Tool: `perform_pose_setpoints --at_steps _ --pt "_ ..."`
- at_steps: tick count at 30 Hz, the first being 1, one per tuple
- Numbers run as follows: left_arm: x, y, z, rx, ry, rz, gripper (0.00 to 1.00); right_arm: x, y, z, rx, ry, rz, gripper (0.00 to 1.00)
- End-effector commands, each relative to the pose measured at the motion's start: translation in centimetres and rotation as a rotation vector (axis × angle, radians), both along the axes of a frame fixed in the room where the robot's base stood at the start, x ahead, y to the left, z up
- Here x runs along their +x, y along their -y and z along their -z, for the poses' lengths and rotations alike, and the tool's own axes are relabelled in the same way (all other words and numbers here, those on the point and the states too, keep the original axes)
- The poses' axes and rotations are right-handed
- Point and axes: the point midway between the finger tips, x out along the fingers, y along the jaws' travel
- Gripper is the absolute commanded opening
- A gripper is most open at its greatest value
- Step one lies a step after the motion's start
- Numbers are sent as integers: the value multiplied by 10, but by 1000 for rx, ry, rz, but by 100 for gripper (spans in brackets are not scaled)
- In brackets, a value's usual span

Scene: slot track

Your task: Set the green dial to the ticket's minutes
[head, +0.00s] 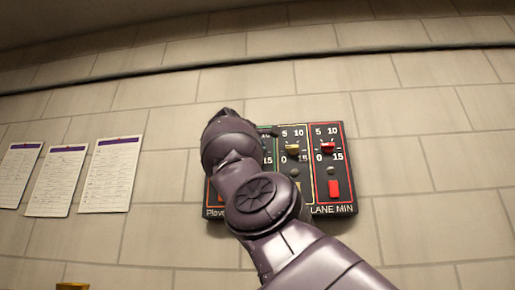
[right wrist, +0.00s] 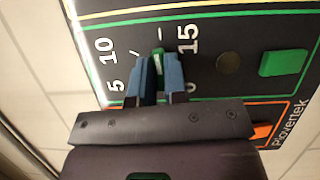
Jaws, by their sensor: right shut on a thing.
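The green dial (right wrist: 157,62) shows in the right wrist view, with 5 and 10 on its left and 0 and 15 on its right. My right gripper (right wrist: 157,72) has a finger on each side of it and is shut on it. A white mark on the dial seems to point up in that view, between 10 and 15. In the head view my right arm hides the dial and gripper. Several printed sheets, such as this one (head: 112,175), hang on the wall at left. Their text is too small to read. My left gripper is not in view.
The dark panel (head: 350,208) also bears a yellow dial (head: 292,149) and a red dial (head: 328,148), with a red button (head: 333,188). The right wrist view shows a green button (right wrist: 283,62) and an orange one (right wrist: 262,131) near my gripper.

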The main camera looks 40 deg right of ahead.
Motion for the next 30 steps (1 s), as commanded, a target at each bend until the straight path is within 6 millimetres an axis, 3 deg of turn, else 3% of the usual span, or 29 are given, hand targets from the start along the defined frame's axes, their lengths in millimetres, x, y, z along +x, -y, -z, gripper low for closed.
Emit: perform_pose_setpoints --at_steps 29,30 --pt "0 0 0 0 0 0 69 0 0 1 1 0 1 0" --pt "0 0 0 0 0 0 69 0 0 1 1 0 1 16"
